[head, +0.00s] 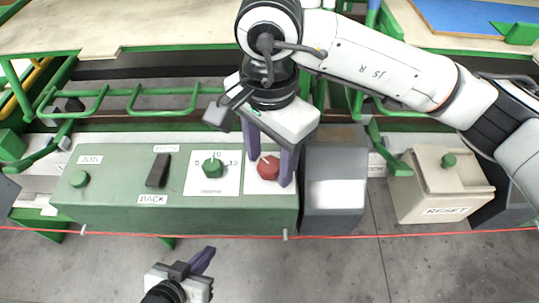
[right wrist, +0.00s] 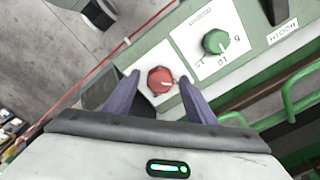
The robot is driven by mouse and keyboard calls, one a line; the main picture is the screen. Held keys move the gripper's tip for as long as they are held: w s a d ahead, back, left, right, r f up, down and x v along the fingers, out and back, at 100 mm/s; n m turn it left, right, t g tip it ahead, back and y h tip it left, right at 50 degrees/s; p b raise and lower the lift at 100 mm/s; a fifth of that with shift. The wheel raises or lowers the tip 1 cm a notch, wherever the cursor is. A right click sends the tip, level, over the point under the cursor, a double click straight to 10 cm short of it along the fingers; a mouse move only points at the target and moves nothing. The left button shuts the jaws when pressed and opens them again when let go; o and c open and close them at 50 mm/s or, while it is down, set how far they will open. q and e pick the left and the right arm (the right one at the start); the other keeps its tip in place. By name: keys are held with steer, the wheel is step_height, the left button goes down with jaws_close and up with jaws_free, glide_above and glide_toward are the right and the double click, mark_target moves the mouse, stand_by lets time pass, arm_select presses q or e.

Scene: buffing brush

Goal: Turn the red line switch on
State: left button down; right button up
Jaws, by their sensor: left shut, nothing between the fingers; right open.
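The red switch (head: 268,168) is a round knob with a pale pointer mark, on a white plate at the right end of the green control panel (head: 120,214). In the right wrist view the red knob (right wrist: 160,81) lies between the fingertips, its mark pointing right. My right gripper (head: 271,171) is open and points down over the knob, one finger on each side. Gaps show between fingers and knob in the right wrist view; I cannot tell exact height. My left gripper (head: 207,256) is shut and empty, in front of the panel at the bottom.
On the panel sit a green dial (head: 212,168), a black lever (head: 158,170) and a green JOG button (head: 79,179). A grey box (head: 335,190) adjoins on the right. A beige RESET box (head: 430,195) stands further right. A red cord (head: 400,235) runs along the front.

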steer(key=c, duration=1)
steer(key=shift+c, duration=0.2)
